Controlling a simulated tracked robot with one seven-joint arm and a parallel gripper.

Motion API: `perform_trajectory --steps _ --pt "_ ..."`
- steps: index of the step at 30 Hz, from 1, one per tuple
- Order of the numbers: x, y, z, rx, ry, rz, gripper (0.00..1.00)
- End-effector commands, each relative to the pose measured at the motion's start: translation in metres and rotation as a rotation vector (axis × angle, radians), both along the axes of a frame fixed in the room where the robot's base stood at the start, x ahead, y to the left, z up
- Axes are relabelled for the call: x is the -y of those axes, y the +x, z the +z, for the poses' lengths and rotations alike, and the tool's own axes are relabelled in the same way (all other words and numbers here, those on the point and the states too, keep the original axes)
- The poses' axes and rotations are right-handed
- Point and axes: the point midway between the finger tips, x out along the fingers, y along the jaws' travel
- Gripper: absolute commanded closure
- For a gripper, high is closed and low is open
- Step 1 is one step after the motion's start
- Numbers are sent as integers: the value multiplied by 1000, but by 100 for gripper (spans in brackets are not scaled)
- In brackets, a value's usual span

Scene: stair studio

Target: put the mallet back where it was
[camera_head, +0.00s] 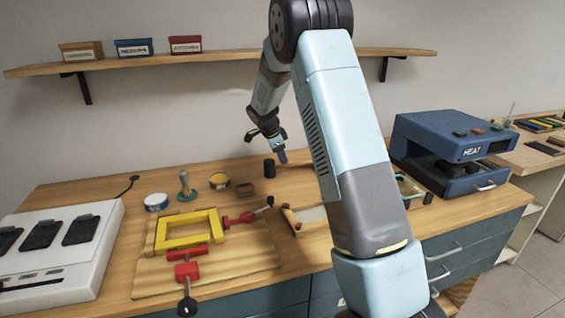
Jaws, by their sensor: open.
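My gripper (268,146) is open and empty, raised above the back of the wooden workbench (60,195). A short black cylinder (270,169) stands on the bench just below it, apart from it. I cannot make out the mallet for certain. A brown rod-like piece (291,218) lies at the left end of a pale wooden block or tray (313,214), and I cannot tell whether it is the mallet's handle. My arm hides part of the bench to the right of it.
A yellow frame with red clamps (190,231) lies on a board at the front. Tins and a small stand (186,187) are behind it. A white machine (60,250) is at left, a blue heat press (450,150) at right. A shelf (220,57) hangs above.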

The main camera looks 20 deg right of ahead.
Motion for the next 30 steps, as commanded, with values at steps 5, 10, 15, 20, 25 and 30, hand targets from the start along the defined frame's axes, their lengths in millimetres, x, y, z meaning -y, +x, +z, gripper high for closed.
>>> perform_trajectory --steps 5,10,15,20,25,30 --pt "-12 -7 32 2 0 0 51" --pt "-19 -11 50 1 0 -1 51" --pt "-22 -15 60 0 1 4 51" --pt "-19 -36 86 -15 9 71 51" --pt "-16 -81 127 -43 20 221 51" --pt "-14 -131 163 -66 24 385 51"
